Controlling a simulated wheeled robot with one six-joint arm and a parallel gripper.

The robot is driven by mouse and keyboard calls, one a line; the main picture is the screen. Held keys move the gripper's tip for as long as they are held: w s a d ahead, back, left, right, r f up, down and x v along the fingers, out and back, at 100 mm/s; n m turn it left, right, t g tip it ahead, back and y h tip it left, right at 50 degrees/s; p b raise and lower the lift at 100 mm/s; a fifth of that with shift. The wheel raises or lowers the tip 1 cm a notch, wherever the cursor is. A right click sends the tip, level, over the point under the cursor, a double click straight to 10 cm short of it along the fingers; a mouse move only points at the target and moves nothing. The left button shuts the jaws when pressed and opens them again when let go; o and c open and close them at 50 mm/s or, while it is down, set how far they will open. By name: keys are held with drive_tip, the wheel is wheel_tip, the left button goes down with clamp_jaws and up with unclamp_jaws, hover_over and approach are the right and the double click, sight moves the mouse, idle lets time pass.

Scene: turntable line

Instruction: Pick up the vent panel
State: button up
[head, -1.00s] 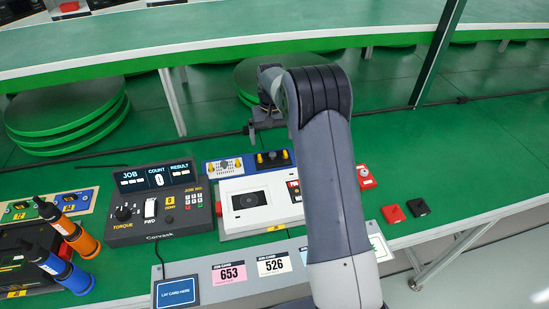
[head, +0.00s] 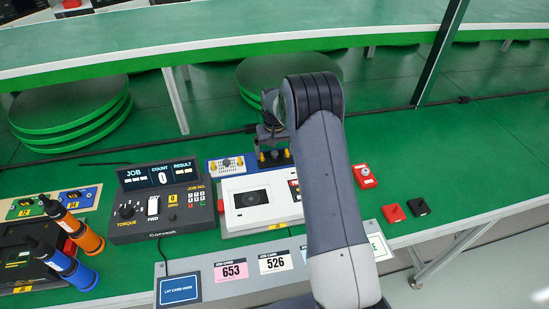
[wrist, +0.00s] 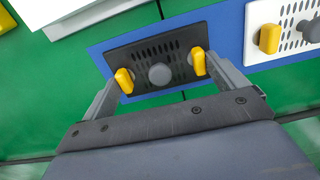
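A black slotted panel (wrist: 158,62), which I take as the vent panel, has a yellow knob near each end and a round grey knob in the middle. It lies on a blue board (wrist: 232,28). My gripper (wrist: 168,76) is open over it, with one finger beside each end. I cannot tell whether the fingers touch it. In the head view the panel (head: 272,157) is partly hidden by my gripper (head: 271,143). A white panel (wrist: 292,30) with yellow knobs, slots and holes lies beside it, and shows in the head view (head: 226,164).
A white device (head: 258,203) with a dark screen sits just in front of the board. A torque controller (head: 160,200) is to the left. A red box (head: 364,175) and small red and black blocks (head: 419,207) lie to the right. The right of the green table is mostly clear.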

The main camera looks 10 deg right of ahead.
sight(273, 154)
drive_tip(key=c, duration=0.5)
drive_tip(key=shift+r, duration=0.1)
wheel_tip(273, 154, up, 10)
drive_tip(key=s+a+p, duration=0.3)
drive_tip(key=s+a, duration=0.2)
drive_tip(key=s, duration=0.3)
drive_tip(key=s+a+p, duration=0.3)
drive_tip(key=s+a, duration=0.3)
drive_tip(key=s, duration=0.3)
drive_tip(key=shift+f+b, duration=2.25)
drive_tip(key=shift+f, duration=0.55)
